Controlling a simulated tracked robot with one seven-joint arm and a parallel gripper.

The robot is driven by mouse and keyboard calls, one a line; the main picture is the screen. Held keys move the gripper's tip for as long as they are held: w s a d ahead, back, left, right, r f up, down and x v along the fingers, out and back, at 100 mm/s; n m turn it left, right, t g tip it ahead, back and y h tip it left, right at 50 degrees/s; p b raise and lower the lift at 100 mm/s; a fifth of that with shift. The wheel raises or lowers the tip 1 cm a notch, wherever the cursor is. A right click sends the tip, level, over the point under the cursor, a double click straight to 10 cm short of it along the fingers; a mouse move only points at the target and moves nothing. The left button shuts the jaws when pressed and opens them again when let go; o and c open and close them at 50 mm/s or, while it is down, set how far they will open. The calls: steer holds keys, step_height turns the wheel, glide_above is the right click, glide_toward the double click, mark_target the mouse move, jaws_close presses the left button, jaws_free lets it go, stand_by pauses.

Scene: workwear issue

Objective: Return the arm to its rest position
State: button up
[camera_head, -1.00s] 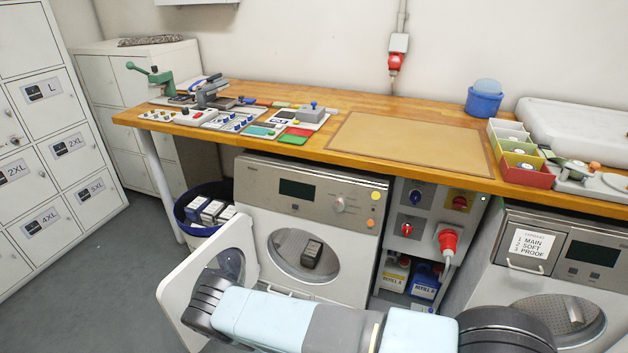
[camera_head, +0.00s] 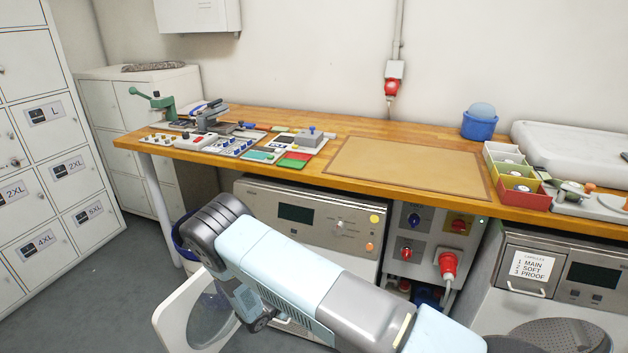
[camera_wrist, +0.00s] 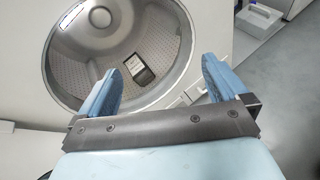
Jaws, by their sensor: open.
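In the wrist view my gripper (camera_wrist: 160,88) is open, its two blue fingers apart with nothing between them. Beyond it is the open drum (camera_wrist: 92,70) of a washing machine, with a small dark pack with a pale label (camera_wrist: 140,70) lying inside. In the head view my arm crosses the lower middle, raised in front of the left washing machine (camera_head: 296,213) and hiding its drum opening. My gripper's fingers do not show in the head view.
The machine's white door (camera_head: 178,312) stands open beside my arm. A wooden bench (camera_head: 330,135) above carries tools, a tan mat (camera_head: 408,165) and small bins (camera_head: 523,193). White lockers (camera_head: 45,150) stand at left. A second machine (camera_head: 560,275) is at right. Grey floor lies open at left.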

steer(key=w+d+r+m+g, duration=0.2)
steer(key=d+r+m, duration=0.2)
steer(key=r, duration=0.8)
steer(key=w+d+r+m+g, duration=0.2)
steer(key=d+r+m+g, duration=0.15)
steer(key=r, duration=0.85)
steer(key=s+d+r+m+g+y, duration=0.1)
steer(key=s+d+r+m, duration=0.2)
steer(key=d+r, duration=0.45)
steer(key=s+d+r+m+g+y, duration=0.15)
steer(key=d+r+m, duration=0.25)
steer(key=r, duration=0.7)
steer(key=s+d+r+m+y, duration=0.1)
steer(key=s+d+r+m, duration=0.25)
steer(key=s+r, duration=0.4)
steer(key=s+d+r+m+y, duration=0.2)
steer(key=s+d+r, duration=0.35)
steer(key=r, duration=0.25)
steer(key=s+d+r+m+t+y, duration=0.1)
steer(key=s+r+m, duration=0.1)
steer(key=s, duration=0.6)
steer(key=s+d+r+m+t+y, duration=0.1)
steer(key=s+r, duration=0.3)
steer(key=s, duration=0.5)
steer(key=shift+d+m+t+y, duration=0.15)
steer(key=shift+m+t+y, duration=0.2)
steer(key=shift+m+t, duration=0.3)
steer(key=shift+s, duration=0.55)
steer(key=shift+c, duration=0.4)
